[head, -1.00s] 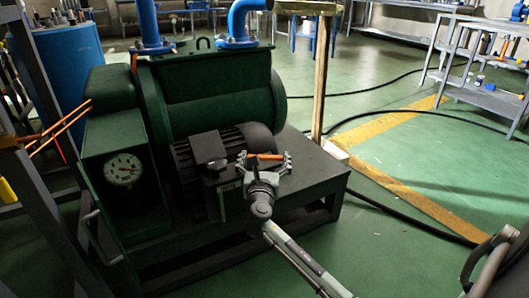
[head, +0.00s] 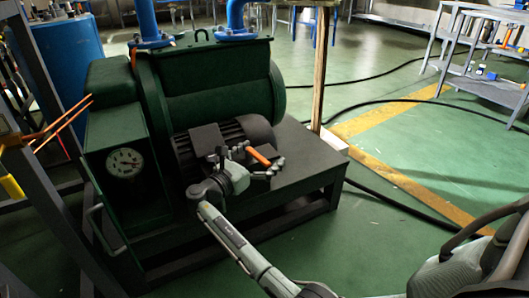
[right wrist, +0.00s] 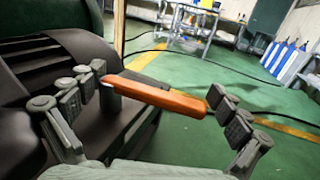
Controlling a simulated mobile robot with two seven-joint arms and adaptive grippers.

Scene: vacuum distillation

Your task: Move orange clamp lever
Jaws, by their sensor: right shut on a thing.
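The orange clamp lever (head: 258,156) is a short, straight orange bar in front of the green pump's motor. In the right wrist view the lever (right wrist: 155,94) lies across the picture, end to end between the two finger pads of my right gripper (right wrist: 158,84). The right gripper (head: 259,160) is shut on the lever, with a finger at each end. It is above the dark base plate, beside the motor. Whether the lever touches anything else is hard to tell. My left gripper is not in view.
The green pump (head: 215,88) with its ribbed dark motor (head: 228,135) stands close by on a dark base (head: 300,165). A wooden post (head: 319,75) rises behind the base. Orange rods (head: 62,128) stick out at the left. Green floor (head: 400,150) at the right is mostly open, with black cables.

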